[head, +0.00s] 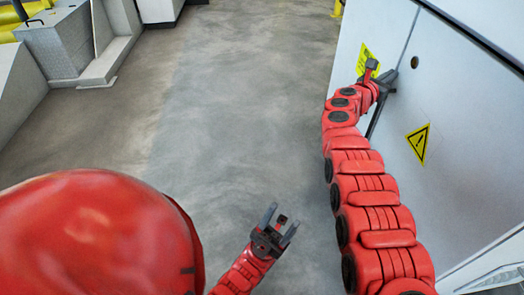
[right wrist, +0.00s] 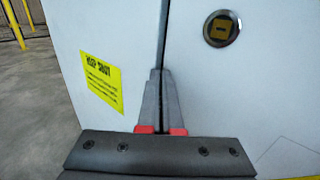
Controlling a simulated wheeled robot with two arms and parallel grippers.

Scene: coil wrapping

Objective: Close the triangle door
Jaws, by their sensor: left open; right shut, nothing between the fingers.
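The triangle door (head: 470,130) is a pale panel at the right of the head view, with a yellow warning triangle (head: 417,143) on it. A dark seam separates it from the panel on its left. It looks close to flush, but I cannot tell if it is fully closed. My right gripper (head: 393,77) is shut and empty at the seam. In the right wrist view its fingertips (right wrist: 156,74) overlap the seam; contact is unclear. A round lock (right wrist: 222,28) sits on the door to their right. My left gripper (head: 281,222) is open and empty over the floor.
A yellow "keep shut" sign (right wrist: 102,82) is on the panel left of the seam. Grey machinery (head: 62,45) stands at the upper left. The concrete floor (head: 240,100) between is clear. Yellow posts (right wrist: 15,25) stand far behind.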

